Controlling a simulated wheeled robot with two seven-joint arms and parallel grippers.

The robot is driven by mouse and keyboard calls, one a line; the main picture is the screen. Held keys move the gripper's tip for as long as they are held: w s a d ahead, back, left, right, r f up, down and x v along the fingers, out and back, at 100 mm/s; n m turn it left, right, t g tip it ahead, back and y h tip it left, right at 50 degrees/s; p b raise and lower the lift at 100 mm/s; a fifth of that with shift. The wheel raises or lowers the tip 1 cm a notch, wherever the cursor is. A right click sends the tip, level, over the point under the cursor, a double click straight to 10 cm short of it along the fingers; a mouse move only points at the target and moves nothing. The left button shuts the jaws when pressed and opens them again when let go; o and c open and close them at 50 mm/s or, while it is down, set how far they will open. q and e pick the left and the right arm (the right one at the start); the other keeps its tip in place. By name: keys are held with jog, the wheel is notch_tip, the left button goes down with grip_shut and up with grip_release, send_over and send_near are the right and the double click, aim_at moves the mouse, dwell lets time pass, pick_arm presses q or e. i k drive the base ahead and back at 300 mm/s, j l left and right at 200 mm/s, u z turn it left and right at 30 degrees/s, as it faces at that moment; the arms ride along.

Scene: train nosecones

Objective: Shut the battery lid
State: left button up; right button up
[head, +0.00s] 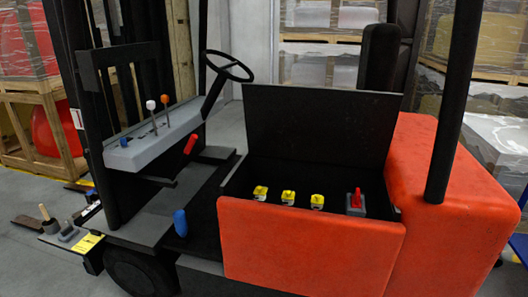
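The battery lid (322,122) is a dark flat panel on the forklift. It stands open, nearly upright, at the back of the battery compartment. The compartment behind the orange-red side panel (310,248) is uncovered. Inside it are several yellow-topped parts (288,197) and a red connector or switch (355,200) on a grey base. Neither of my grippers shows in the head view.
A steering wheel (229,66) and a grey lever console (152,138) stand left of the compartment. A dark post (456,105) rises at the right from the orange-red rear body (440,165). Wrapped pallets (325,45) stand behind.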

aim_at(352, 128)
jog(key=i+u, duration=0.25)
jog(key=i, duration=0.7)
